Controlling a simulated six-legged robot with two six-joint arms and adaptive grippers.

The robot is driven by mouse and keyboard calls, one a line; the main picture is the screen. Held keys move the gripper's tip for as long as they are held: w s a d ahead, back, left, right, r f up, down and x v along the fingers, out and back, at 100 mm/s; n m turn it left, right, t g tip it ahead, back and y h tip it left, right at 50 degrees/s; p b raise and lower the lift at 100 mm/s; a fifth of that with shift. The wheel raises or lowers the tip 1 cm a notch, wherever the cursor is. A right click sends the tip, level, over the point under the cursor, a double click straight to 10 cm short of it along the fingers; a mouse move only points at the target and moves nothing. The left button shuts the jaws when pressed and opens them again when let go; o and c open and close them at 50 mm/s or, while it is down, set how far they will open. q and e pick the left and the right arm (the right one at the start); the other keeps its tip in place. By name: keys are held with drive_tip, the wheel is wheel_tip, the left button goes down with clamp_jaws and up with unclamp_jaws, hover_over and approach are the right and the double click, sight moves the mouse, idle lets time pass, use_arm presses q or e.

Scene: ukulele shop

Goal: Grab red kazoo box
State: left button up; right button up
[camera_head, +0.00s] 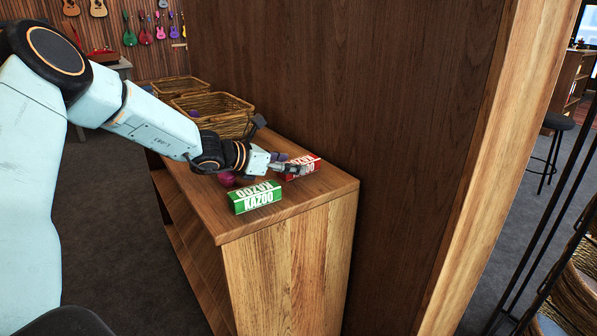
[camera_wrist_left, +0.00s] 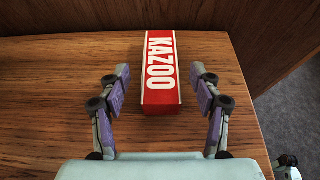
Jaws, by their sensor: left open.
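The red kazoo box (camera_head: 303,163) lies on the wooden cabinet top near the dark wall, with white KAZOO lettering. In the left wrist view the red kazoo box (camera_wrist_left: 161,72) lies lengthwise ahead, and its near end reaches between the fingertips. My left gripper (camera_head: 288,168) is open at the red box; its fingers (camera_wrist_left: 161,84) stand apart on either side of the box's near end, with a gap on both sides. In the head view the fingers hide part of the box.
A green kazoo box (camera_head: 255,197) lies nearer the cabinet's front edge. A small pinkish-red round item (camera_head: 227,179) sits beside it, partly under my left arm. Wicker baskets (camera_head: 214,104) stand farther back. The dark wooden wall (camera_head: 340,90) rises directly behind the cabinet top (camera_head: 330,186).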

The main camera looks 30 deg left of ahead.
sight(298, 161)
use_arm(q)
drive_tip(key=x, duration=0.3)
drive_tip(key=shift+w+d+b, duration=0.15)
drive_tip(key=shift+b, duration=0.25)
drive_tip(key=shift+c, duration=0.2)
drive_tip(key=c, duration=1)
wheel_tip(298, 161, up, 10)
drive_tip(key=p, duration=0.4)
